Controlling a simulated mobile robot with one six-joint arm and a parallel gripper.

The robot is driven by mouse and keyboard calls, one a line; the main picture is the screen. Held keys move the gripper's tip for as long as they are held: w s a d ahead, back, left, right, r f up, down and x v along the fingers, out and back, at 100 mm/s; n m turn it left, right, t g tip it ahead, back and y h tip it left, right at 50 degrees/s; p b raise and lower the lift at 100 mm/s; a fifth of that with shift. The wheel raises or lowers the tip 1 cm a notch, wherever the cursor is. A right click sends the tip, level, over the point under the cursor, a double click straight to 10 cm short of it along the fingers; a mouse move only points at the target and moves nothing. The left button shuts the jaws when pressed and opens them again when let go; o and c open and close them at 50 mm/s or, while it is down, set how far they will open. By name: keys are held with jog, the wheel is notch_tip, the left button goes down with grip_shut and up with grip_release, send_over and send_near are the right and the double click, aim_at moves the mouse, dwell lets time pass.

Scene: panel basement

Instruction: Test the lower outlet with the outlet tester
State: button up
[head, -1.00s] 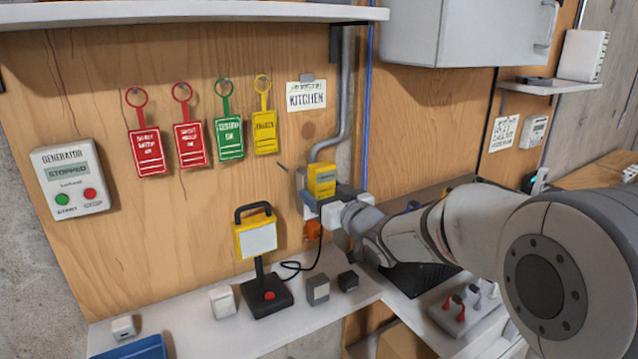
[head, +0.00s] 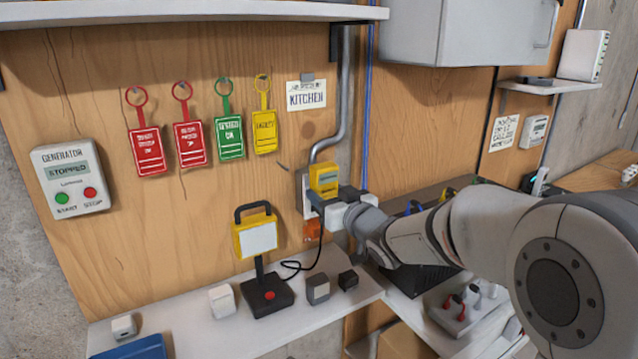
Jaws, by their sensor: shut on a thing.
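The outlet tester (head: 323,178) is a small yellow block with a dark display, in front of the upper part of a white outlet plate (head: 306,196) on the wooden panel. My gripper (head: 325,200) is shut on its lower part. I cannot tell whether the tester touches the outlet or stands just off it. Below, an orange plug (head: 313,230) sits at the lower part of the outlet, with a black cable running to the lamp. The gripper and tester hide most of the outlet's sockets.
A yellow work lamp (head: 257,238) stands on the white shelf (head: 190,320), with small grey and black blocks beside it. Red, green and yellow tags hang on the panel, with a generator box (head: 70,180) reading STOPPED at left. A grey conduit (head: 345,110) runs down above the outlet.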

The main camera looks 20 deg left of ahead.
aim_at(328, 195)
jog(key=shift+b+v, duration=0.5)
jog(key=shift+v, duration=2.1)
